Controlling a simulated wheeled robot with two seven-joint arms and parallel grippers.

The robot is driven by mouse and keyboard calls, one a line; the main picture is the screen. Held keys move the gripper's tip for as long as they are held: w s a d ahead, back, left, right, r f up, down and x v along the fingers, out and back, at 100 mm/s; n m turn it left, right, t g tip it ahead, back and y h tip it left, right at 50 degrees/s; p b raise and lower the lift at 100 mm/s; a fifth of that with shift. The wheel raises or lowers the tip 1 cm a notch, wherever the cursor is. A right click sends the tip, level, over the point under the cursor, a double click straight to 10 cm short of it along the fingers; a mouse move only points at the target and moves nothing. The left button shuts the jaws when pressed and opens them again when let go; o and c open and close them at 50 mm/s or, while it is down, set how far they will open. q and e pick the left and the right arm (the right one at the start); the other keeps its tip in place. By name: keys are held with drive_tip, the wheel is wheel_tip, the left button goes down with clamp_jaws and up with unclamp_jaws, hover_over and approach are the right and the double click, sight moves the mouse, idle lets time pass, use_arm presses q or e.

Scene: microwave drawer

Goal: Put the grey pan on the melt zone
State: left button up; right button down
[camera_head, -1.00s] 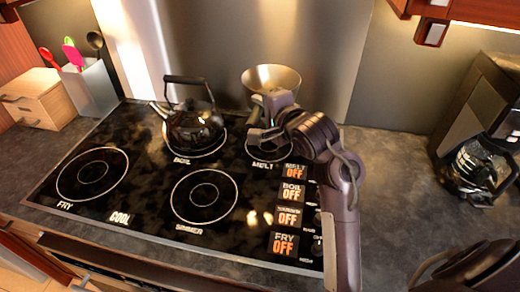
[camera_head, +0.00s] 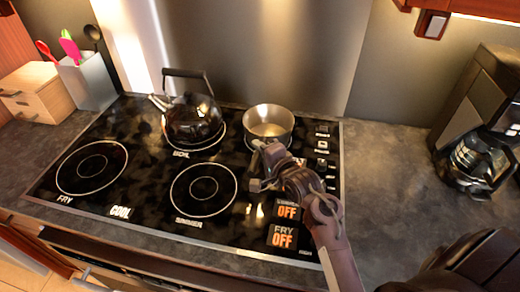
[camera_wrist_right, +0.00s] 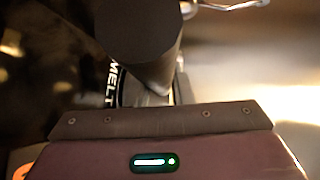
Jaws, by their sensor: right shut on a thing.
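The grey pan (camera_head: 268,123) is a shiny metal pan at the back right of the cooktop, roughly upright. It is on or just above the melt zone (camera_head: 247,142); I cannot tell if its base touches. Only the zone's left edge shows beside the pan; its label MELT (camera_wrist_right: 112,85) and part of its ring show in the right wrist view. My right gripper (camera_head: 262,168) is in front of the pan, shut on its handle, which the gripper mostly hides. My left gripper is not in view.
A black kettle (camera_head: 193,122) stands on the boil zone left of the pan. The simmer (camera_head: 203,190) and fry (camera_head: 92,168) zones are empty. A coffee maker (camera_head: 480,120) stands right; a utensil holder (camera_head: 88,82) and wooden box (camera_head: 36,92) stand left. A metal wall rises behind.

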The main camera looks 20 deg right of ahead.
idle(0.3)
drive_tip(key=c, duration=1.3)
unclamp_jaws()
drive_tip(key=shift+f, duration=0.15)
drive_tip(key=b+v, duration=0.1)
drive_tip(key=v, duration=1.1)
drive_tip(key=shift+b, duration=0.4)
